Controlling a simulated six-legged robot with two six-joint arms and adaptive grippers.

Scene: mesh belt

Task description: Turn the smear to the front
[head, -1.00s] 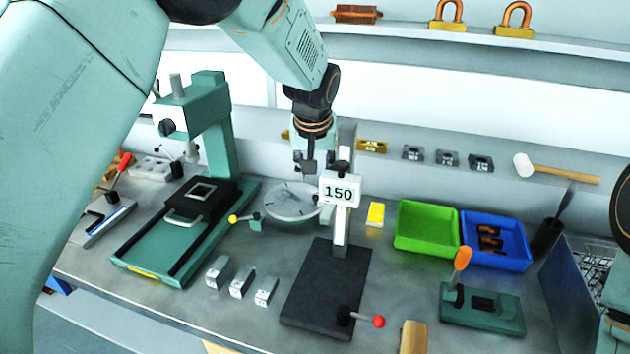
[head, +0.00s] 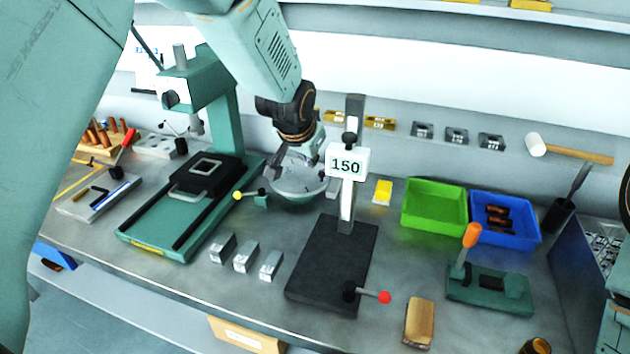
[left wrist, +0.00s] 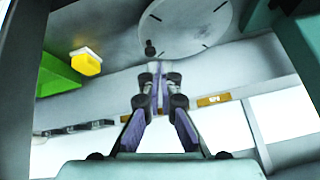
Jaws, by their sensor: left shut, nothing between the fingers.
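A round pale turntable disc (head: 300,189) with dark tick marks sits at the back of the bench, left of the post with the 150 sign. In the left wrist view the disc (left wrist: 190,32) fills the top, with a small dark peg or knob (left wrist: 150,48) near its rim. I cannot make out a smear for certain. My left gripper (head: 281,158) is over the back of the disc, partly hidden by its own wrist. In the left wrist view its fingertips (left wrist: 157,72) are together and empty, close to the dark peg. My right gripper is not in view.
The black-based stand with the 150 sign (head: 346,163) rises just right of the disc. A green press (head: 205,130) stands to the left. A yellow-knobbed lever (head: 238,195) is at the disc's left. Green (head: 433,232) and blue (head: 530,240) bins are to the right.

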